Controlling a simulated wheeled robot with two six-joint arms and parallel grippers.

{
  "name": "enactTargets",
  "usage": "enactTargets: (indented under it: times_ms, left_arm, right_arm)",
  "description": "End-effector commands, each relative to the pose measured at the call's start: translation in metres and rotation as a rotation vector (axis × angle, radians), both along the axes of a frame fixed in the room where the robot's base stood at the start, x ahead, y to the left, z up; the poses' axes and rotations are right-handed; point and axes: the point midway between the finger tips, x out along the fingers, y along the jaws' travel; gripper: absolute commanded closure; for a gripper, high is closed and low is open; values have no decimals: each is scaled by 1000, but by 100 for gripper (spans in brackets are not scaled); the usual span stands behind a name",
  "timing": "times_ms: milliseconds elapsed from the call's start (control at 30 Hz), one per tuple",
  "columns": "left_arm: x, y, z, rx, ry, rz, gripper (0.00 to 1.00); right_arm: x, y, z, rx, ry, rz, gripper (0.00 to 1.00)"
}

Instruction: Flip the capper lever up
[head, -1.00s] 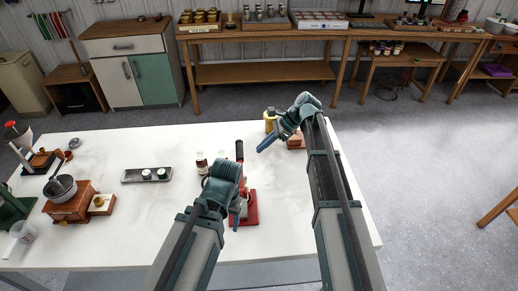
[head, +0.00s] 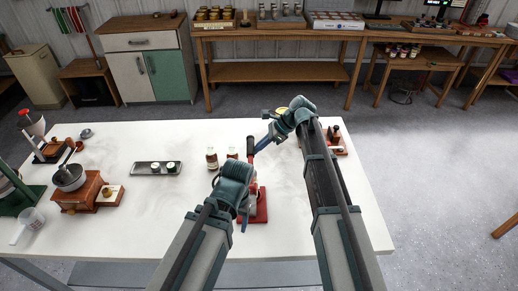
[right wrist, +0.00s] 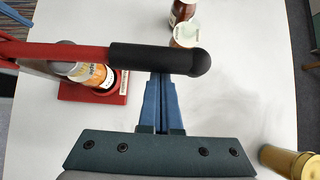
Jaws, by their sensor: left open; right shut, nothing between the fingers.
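The capper has a red base (head: 262,212) on the white table, partly hidden behind my left gripper. Its red lever ends in a black grip (head: 250,146). In the right wrist view the black grip (right wrist: 155,58) crosses just past my right fingertips, and a bottle with an orange label (right wrist: 100,77) stands on the red base under the lever. My right gripper (head: 258,147) is shut and empty, close beside the grip; it also shows in the right wrist view (right wrist: 161,82). I cannot tell whether they touch. My left gripper (head: 244,215) is open at the capper's body.
Two brown bottles (head: 212,158) stand left of the lever. A dark tray (head: 155,168) with small white-topped items lies farther left, near a wooden grinder (head: 88,194). A brass cylinder (right wrist: 290,162) is at the wrist view's lower right.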

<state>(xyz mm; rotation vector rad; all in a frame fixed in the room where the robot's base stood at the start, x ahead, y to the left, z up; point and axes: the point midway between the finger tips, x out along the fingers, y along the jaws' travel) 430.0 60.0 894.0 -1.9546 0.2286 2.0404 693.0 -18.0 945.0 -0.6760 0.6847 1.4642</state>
Motion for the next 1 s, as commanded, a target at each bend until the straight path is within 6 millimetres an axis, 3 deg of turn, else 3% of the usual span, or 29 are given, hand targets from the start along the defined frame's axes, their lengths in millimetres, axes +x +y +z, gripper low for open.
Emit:
enactTargets:
  times_ms: [633,1000]
  left_arm:
    - [0,0,9,0,0,0,35]
    - [0,0,53,0,0,0,35]
  right_arm:
    - [-1,1,10,1,-18,-1,100]
    - [-8,1,58,3,-248,0,100]
